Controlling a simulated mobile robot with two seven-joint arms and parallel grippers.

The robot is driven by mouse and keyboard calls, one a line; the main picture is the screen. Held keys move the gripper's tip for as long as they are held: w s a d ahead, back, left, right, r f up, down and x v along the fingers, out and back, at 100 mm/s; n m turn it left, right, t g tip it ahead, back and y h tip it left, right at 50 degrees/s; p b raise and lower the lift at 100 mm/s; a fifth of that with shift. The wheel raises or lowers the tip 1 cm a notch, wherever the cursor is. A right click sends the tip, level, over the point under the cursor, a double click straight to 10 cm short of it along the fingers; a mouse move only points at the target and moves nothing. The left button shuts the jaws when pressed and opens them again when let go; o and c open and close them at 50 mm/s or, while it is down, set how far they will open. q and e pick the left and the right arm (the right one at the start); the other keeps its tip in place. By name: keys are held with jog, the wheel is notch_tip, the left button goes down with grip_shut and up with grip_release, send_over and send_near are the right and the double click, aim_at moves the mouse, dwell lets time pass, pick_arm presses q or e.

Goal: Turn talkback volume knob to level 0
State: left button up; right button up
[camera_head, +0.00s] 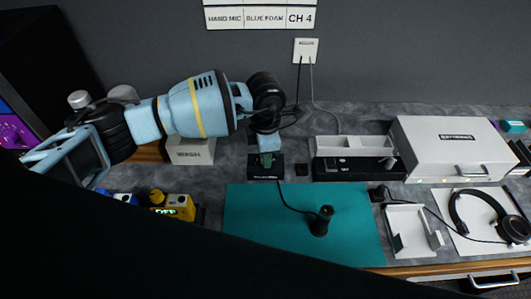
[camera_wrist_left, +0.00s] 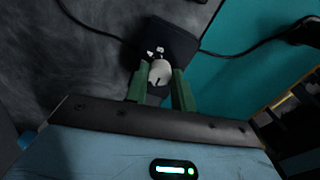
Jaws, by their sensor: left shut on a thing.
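The talkback box is a small black box (camera_head: 258,171) at the back left corner of the teal mat. It also shows in the left wrist view (camera_wrist_left: 168,40), with small white marks on its top. The round pale grey volume knob (camera_wrist_left: 160,72) has a dark pointer line; which level it points at is too small to read. My left gripper (camera_head: 266,159) comes down over the box from above. In the left wrist view its green fingers (camera_wrist_left: 160,80) are shut on the knob, one on each side. The knob is hidden in the head view. My right gripper is not in view.
A black hand mic (camera_head: 321,220) stands on the teal mat (camera_head: 350,240), its cable running to the box. A black-and-white tray (camera_head: 355,166), a white case (camera_head: 455,145) and a headset (camera_head: 513,226) are to the right. A yellow box (camera_head: 178,207) with a lit display is at left.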

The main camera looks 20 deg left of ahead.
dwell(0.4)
pick_arm(q)
jog(key=o, duration=1)
jog(key=shift+r, duration=3.9)
